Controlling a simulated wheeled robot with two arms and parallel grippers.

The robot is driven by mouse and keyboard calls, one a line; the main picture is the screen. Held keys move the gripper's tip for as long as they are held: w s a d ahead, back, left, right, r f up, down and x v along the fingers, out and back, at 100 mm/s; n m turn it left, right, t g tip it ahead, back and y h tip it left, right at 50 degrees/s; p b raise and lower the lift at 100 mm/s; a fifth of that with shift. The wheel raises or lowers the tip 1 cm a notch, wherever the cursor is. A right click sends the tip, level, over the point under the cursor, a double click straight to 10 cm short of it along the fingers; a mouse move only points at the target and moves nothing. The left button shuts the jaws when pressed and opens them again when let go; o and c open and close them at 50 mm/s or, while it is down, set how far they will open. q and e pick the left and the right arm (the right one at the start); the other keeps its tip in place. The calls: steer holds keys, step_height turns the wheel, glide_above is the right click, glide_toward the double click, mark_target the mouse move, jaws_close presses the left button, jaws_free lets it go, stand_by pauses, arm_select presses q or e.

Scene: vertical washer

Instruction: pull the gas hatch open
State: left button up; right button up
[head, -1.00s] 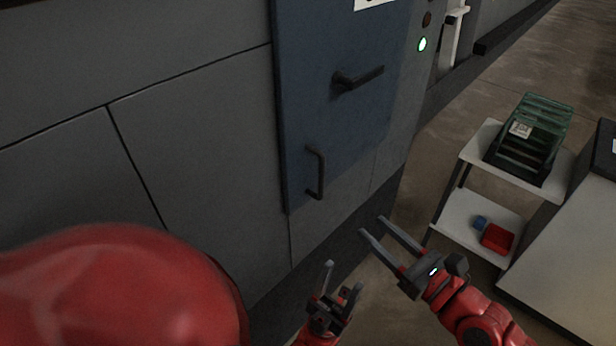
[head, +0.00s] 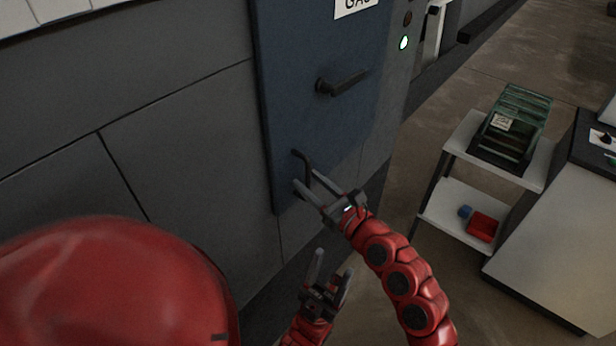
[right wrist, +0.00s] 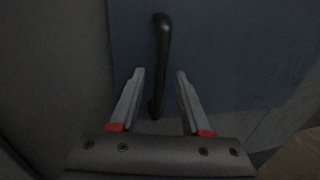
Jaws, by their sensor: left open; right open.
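The gas hatch (head: 310,50) is a blue upright door, shut, with a "GAS" label near its top. It carries a dark lever handle (head: 345,83) and, below, a dark vertical pull handle (head: 305,162) near its left edge. My right gripper (head: 306,186) is open at the pull handle and hides its lower part. In the right wrist view the pull handle (right wrist: 161,60) stands between the open fingers (right wrist: 160,75), with gaps on both sides. My left gripper (head: 332,268) is open and empty, low in front of the machine.
Grey machine panels (head: 180,130) stand left of the hatch. A white shelf cart (head: 470,205) with a green crate (head: 512,125) and a red bin (head: 482,227) stands at the right, beside a table (head: 560,240). Floor between is clear.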

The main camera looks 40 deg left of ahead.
steer(key=shift+w+a+f, duration=0.1)
steer(key=shift+w+a, duration=0.05)
steer(key=shift+a, duration=0.4)
jaws_close()
stand_by(1.1)
